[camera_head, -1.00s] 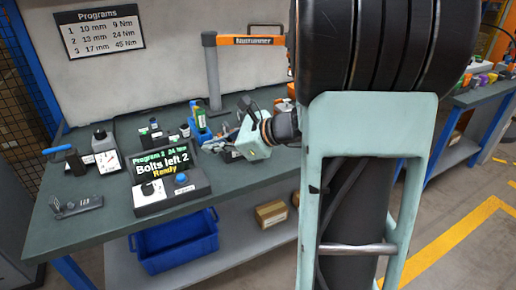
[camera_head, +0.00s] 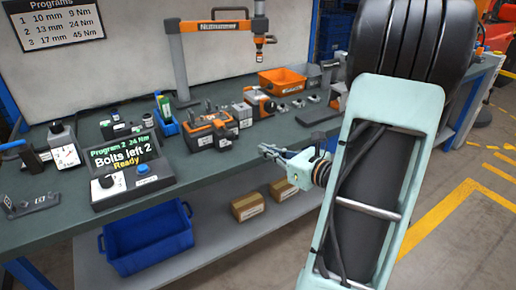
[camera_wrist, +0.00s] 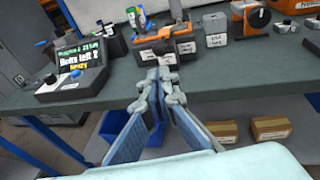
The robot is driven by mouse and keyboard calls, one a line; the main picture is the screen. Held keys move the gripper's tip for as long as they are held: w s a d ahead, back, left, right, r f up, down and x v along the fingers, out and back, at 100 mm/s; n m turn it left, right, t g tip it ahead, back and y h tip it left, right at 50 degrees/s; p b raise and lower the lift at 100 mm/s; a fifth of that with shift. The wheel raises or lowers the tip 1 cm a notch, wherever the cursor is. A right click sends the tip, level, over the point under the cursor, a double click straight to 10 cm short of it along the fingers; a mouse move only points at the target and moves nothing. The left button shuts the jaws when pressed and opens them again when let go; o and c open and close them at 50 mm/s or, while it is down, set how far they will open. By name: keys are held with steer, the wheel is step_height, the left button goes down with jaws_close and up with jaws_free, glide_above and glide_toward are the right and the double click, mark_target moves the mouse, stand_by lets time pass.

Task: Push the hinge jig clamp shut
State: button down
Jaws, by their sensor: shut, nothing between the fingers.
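My gripper (camera_head: 272,152) is in front of the bench's front edge, near bench-top height, pointing at the bench. In the wrist view its fingertips (camera_wrist: 158,62) are together with nothing between them. Just beyond it stands an orange-and-black fixture (camera_head: 208,132) with several grey upright parts; in the wrist view the fixture (camera_wrist: 185,47) is partly hidden behind the fingertips. A grey block with a white label (camera_head: 241,114) stands beside it. I cannot tell for sure which piece is the hinge jig clamp, or whether it is open. I see no contact between gripper and fixture.
The controller (camera_head: 127,170) with its lit screen stands left on the green bench top (camera_head: 205,165). An orange bin (camera_head: 282,80) and a tool stand (camera_head: 178,62) are behind. A blue crate (camera_head: 148,240) and cartons (camera_head: 249,206) are below. Bare bench lies between controller and fixture.

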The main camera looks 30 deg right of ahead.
steer(key=b, duration=0.1)
glide_toward(233, 134)
steer(key=x, duration=0.2)
steer(key=f+x, duration=0.1)
steer(key=x, duration=0.2)
steer(key=shift+w+a, duration=0.1)
steer(key=shift+a, duration=0.15)
steer(key=shift+w+a, duration=0.1)
steer(key=shift+w, duration=0.45)
steer(key=shift+w, duration=0.1)
steer(key=x, duration=0.1)
steer(key=b+x, duration=0.1)
steer(key=shift+w, duration=0.5)
steer(key=shift+r, duration=0.2)
